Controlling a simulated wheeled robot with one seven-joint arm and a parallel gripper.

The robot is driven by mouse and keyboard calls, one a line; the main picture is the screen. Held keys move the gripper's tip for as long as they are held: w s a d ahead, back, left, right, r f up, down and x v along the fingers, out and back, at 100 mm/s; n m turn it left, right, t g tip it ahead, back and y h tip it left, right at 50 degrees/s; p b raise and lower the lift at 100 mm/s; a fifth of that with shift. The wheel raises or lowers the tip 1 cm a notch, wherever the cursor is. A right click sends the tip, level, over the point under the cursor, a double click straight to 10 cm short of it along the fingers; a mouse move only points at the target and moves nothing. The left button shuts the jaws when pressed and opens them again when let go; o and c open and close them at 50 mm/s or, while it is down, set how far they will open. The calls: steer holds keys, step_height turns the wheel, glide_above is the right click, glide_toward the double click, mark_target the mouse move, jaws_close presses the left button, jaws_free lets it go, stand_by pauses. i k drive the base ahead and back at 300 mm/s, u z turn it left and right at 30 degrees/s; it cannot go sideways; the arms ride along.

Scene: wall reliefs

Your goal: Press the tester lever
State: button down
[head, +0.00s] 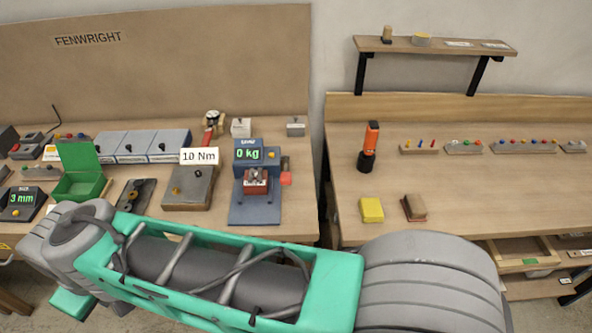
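The tester (255,208) is a blue device with a green "0 kg" display, on the left bench near its right end. A brown-red block with metal parts (256,181) sits in its middle. A small red piece (286,178) with a dark upright part above it is at the tester's right side; it looks like the lever, but its shape is too small to make out fully. My green and grey arm crosses the bottom of the view in front of the benches. My gripper is not in view.
A "10 Nm" device (189,187) stands left of the tester, with an open green box (80,172) farther left. A gap separates the benches. The right bench holds an orange-black tool (369,147), a yellow block (371,209) and a brown block (414,207).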

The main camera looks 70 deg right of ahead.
mark_target(286, 176)
steer(key=z, duration=2.4)
steer(key=k, duration=0.6)
steer(key=u, duration=0.35)
steer(key=i, duration=0.25)
steer(key=u, duration=0.8)
steer(key=i, duration=0.7)
steer(key=u, duration=0.4)
